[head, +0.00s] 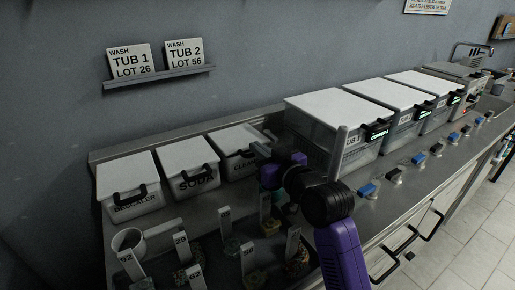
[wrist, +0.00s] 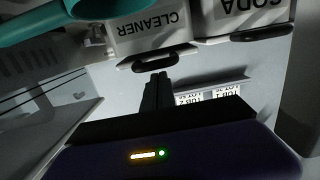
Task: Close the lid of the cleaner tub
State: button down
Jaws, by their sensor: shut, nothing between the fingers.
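The cleaner tub (head: 238,168) is the rightmost of three small labelled tubs. Its white lid (head: 238,139) looks flat on top, level with its neighbours; I cannot tell whether a small gap is left. My purple and black gripper (head: 262,153) is at the tub's right front corner and hides part of it. In the wrist view, the picture is upside down and the cleaner tub (wrist: 150,32) shows with its black handle (wrist: 155,62). The shut, empty fingers (wrist: 157,88) are close to that handle; contact is unclear.
The soda tub (head: 197,181) and descaler tub (head: 132,205) stand to the left with lids down. Larger white-lidded boilers (head: 335,108) stand to the right. A teal object (wrist: 95,8) crosses the wrist view.

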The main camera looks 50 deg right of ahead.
notch_tip(320, 180, up, 5)
jog(key=w+p, duration=0.1)
jog(key=p, duration=0.3)
jog(key=s+a+f+b, duration=0.2)
jog(key=s, duration=0.7)
jog(key=shift+s+a, duration=0.25)
jog(key=shift+s, duration=0.05)
jog(key=shift+s, duration=0.1)
